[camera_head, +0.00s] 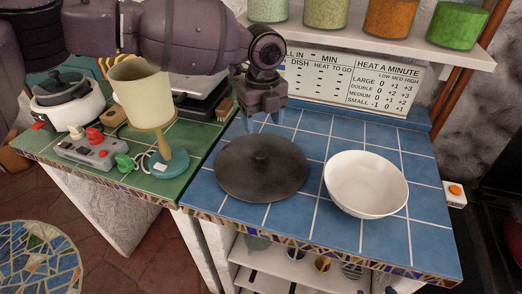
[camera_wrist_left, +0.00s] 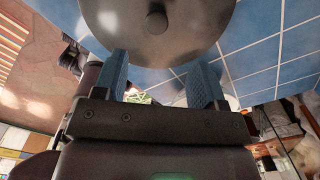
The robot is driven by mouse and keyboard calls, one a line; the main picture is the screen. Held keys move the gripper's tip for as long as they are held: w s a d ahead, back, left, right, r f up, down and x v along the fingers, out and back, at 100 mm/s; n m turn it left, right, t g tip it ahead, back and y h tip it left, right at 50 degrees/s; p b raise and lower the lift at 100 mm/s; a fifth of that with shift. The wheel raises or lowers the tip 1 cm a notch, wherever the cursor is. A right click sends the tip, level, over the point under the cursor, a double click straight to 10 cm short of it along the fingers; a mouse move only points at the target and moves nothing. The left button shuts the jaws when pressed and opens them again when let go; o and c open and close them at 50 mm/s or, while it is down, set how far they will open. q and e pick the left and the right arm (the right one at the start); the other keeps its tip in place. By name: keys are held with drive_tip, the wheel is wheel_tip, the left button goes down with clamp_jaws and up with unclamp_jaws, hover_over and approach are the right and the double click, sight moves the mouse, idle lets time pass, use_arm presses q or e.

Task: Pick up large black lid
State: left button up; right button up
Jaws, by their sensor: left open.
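The large black lid (camera_head: 262,168) lies flat on the blue-tiled counter, with a small knob at its middle. My left gripper (camera_head: 264,120) is above the lid's far edge, its two blue fingers pointing down and apart, with nothing between them. In the left wrist view the lid (camera_wrist_left: 190,18) shows as a grey disc with its round knob, at the top beyond the open fingers (camera_wrist_left: 163,75). The knob is not between the fingers. My right gripper does not show in either view.
A white bowl (camera_head: 366,184) stands close to the lid's right. Jars line a shelf (camera_head: 345,33) at the back.

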use_arm(q)
hover_over(261, 153)
wheel_tip(261, 153, down, 5)
drive_tip(key=shift+s+d+r, duration=0.1)
drive_tip(key=shift+d, duration=0.05)
drive_tip(key=shift+f, duration=0.65)
drive_tip(key=shift+f+b, duration=0.35)
drive_tip(key=shift+f, duration=1.85)
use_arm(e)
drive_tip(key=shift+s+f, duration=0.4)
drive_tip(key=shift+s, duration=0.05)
use_arm(q)
drive_tip(key=shift+c, duration=0.2)
drive_tip(key=c, duration=0.9)
drive_tip(key=shift+c, duration=1.1)
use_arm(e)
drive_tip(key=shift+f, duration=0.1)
use_arm(q)
drive_tip(key=shift+r, duration=0.15)
